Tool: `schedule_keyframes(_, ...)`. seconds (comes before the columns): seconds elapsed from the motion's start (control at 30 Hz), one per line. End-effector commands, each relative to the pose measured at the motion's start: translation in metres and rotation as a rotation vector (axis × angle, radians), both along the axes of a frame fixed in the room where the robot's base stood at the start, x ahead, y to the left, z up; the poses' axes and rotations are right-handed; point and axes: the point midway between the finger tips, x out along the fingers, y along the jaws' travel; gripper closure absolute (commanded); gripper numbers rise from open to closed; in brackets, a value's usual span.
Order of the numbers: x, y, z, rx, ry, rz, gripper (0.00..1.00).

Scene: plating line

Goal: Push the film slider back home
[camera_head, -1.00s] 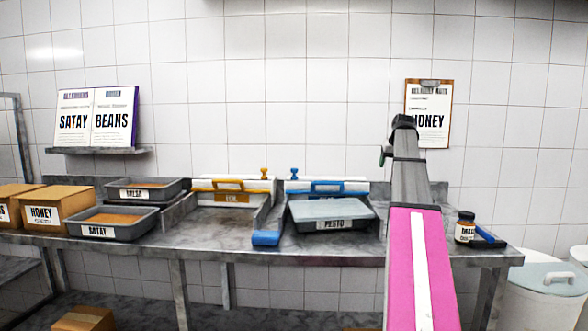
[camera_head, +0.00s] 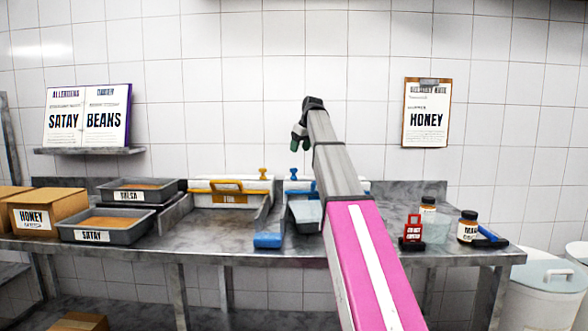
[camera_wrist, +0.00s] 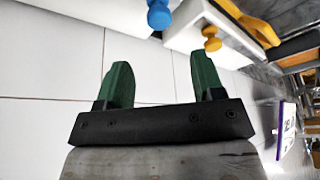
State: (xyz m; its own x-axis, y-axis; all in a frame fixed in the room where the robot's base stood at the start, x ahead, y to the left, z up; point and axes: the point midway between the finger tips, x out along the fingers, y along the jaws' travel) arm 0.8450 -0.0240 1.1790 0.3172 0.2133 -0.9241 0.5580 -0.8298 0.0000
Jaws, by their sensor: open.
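Two white film dispensers stand at the back of the counter. The left one (camera_head: 200,184) has a yellow handle and a small yellow slider knob (camera_head: 263,173) near its right end. The right one has a blue slider knob (camera_head: 294,174) near its left end; my arm hides much of it. My gripper (camera_head: 299,143) is above the blue knob in the picture, apart from both knobs. In the wrist view my gripper (camera_wrist: 158,78) is open with nothing between its green fingers; the blue knob (camera_wrist: 159,15) and yellow knob (camera_wrist: 211,39) show beyond the fingertips.
Trays labelled satay (camera_head: 107,237) and salsa (camera_head: 140,197) stand at left beside a honey box (camera_head: 45,213). A blue block (camera_head: 268,240) lies at the front edge. Jars (camera_head: 467,226) and a red tag (camera_head: 413,228) are at right.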

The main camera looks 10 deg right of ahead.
Motion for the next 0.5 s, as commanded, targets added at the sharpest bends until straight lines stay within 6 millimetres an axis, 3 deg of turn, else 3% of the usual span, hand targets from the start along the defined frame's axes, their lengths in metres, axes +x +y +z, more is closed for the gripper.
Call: schedule_keyframes(0.5, 0.026, 0.017, -0.077, 0.000, 0.000, -0.002, 0.38)
